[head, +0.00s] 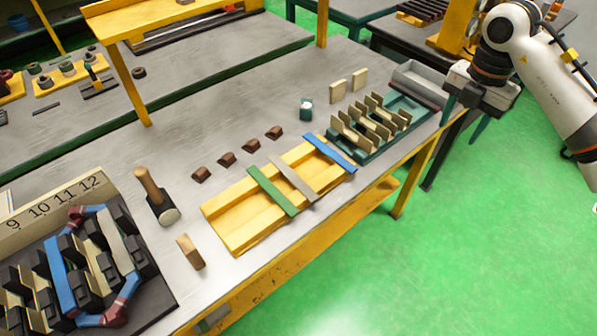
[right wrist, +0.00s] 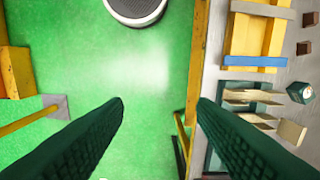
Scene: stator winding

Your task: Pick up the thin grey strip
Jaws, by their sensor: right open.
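The thin grey strip (head: 292,179) lies across the yellow wooden tray (head: 228,228), between a green strip (head: 272,191) and a blue strip (head: 330,153). In the right wrist view, the blue strip (right wrist: 254,61) crosses the tray at upper right, and a greyish band (right wrist: 252,8) at the top edge looks like the grey strip. My right gripper (head: 464,117) is open and empty off the table's right end, well right of the strip. Its two dark green fingers (right wrist: 160,104) show wide apart over the green floor. My left gripper is not in view.
A mallet (head: 157,196), a wooden block (head: 190,252) and several brown blocks (head: 228,159) lie around the tray. A stator fixture (head: 80,262) is at lower left.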

